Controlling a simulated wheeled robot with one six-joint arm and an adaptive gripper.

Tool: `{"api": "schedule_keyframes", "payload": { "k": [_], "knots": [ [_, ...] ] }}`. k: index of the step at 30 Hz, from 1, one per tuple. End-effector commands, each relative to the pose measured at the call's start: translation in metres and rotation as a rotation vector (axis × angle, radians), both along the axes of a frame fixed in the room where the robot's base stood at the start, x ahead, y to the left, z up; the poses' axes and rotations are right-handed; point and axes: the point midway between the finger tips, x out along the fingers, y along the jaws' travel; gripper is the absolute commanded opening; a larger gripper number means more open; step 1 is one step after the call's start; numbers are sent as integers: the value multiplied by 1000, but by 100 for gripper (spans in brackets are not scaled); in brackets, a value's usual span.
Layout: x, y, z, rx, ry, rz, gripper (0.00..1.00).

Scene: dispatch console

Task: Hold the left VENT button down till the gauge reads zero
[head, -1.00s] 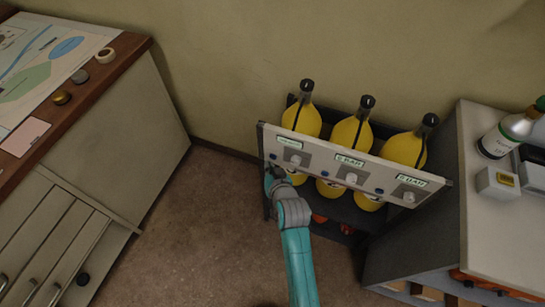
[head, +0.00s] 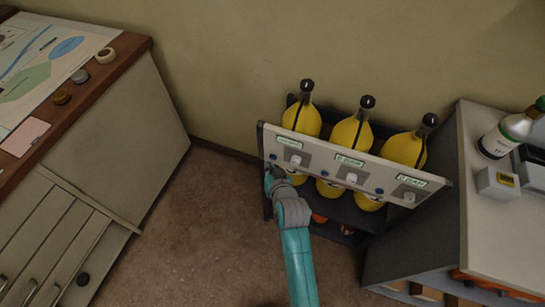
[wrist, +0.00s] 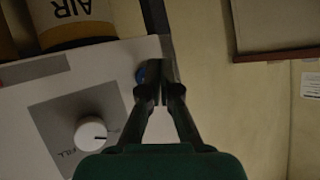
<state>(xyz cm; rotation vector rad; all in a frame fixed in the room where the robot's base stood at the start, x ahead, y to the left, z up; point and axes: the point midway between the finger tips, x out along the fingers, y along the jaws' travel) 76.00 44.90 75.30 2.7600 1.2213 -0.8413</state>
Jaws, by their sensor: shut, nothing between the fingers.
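A pale slanted panel (head: 330,166) in front of three yellow bottles carries small light plates, white knobs and blue buttons. The left blue button shows at the panel's left end in the head view (head: 272,157). In the wrist view the blue button (wrist: 140,74) is partly hidden by my gripper (wrist: 158,88). My gripper's fingers are together and empty, with their tips beside or over that button; I cannot tell whether they touch or press it. The left light plate (head: 289,143) has writing too small to read, so I cannot read a gauge value.
The left white knob (wrist: 90,134) stands close to my fingers. Yellow bottles (head: 351,133) stand behind the panel. A grey cabinet (head: 495,210) is at the right and a wood-topped desk (head: 120,60) at the left. Open floor (head: 200,240) lies between.

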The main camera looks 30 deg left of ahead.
Motion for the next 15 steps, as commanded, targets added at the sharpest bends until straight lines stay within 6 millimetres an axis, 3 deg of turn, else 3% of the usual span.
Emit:
{"api": "schedule_keyframes", "payload": {
  "k": [15],
  "knots": [
    [8,2,0,0,1,0,0]
  ]
}}
